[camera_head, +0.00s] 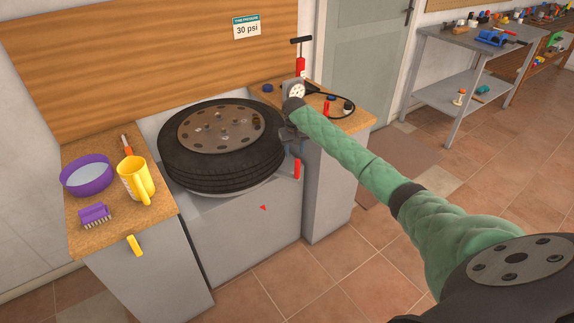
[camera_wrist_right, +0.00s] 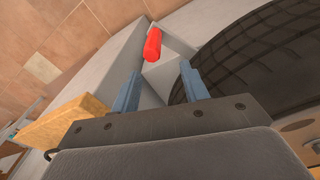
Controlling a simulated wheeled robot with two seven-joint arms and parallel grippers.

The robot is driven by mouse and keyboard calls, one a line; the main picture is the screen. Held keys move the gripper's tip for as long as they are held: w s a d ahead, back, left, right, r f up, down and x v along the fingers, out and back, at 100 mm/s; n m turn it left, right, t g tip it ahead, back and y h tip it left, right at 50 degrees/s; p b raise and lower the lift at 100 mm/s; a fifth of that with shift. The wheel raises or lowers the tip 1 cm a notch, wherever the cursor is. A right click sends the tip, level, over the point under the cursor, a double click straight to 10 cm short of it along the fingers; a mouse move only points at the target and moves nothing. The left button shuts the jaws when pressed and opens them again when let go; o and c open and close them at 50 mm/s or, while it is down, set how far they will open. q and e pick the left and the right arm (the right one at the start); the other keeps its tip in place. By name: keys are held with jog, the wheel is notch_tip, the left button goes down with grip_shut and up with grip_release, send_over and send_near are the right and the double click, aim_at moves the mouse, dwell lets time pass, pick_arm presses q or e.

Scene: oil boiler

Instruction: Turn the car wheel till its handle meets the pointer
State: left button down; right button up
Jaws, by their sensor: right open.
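The car wheel (camera_head: 175,168), a black tire with a brown metal hub, lies flat on a grey stand. A red upright handle (camera_head: 297,169) stands out at its right side on a grey arm. The pointer (camera_head: 263,208), a small red triangle, is on the stand's front face, left of and below the handle. My right gripper (camera_head: 294,147) is open and points down just above the handle. In the right wrist view the handle (camera_wrist_right: 152,46) lies beyond the open fingertips (camera_wrist_right: 160,85), with nothing between them. The tire (camera_wrist_right: 240,70) is close beside the right-hand finger. My left gripper is not in view.
The left cabinet holds a purple bowl (camera_head: 86,178), a yellow mug (camera_head: 137,181) and a purple brush (camera_head: 94,214). The right cabinet (camera_head: 356,119) carries a pump and small items close to my right wrist. The floor in front is clear.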

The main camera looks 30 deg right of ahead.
aim_at(297, 168)
jog(key=shift+s+d+f+m+g, duration=0.15)
jog(key=shift+d+f+m, duration=0.1)
jog(key=shift+f, duration=0.15)
jog(key=shift+s+d+f+m+g, duration=0.15)
jog(key=shift+f+m, duration=0.1)
jog(key=shift+f, duration=0.15)
jog(key=shift+s+d+f+m+y, duration=0.2)
jog(key=shift+f+m+y, duration=0.1)
jog(key=shift+y, duration=0.1)
pick_arm(q)
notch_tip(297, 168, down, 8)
jog(key=p, duration=0.1)
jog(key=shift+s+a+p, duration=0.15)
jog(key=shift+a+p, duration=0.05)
jog(key=shift+p, duration=0.2)
pick_arm(e)
jog(key=shift+a+f, duration=0.1)
jog(key=shift+f, duration=3.65)
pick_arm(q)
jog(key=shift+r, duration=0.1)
pick_arm(e)
grip_shut()
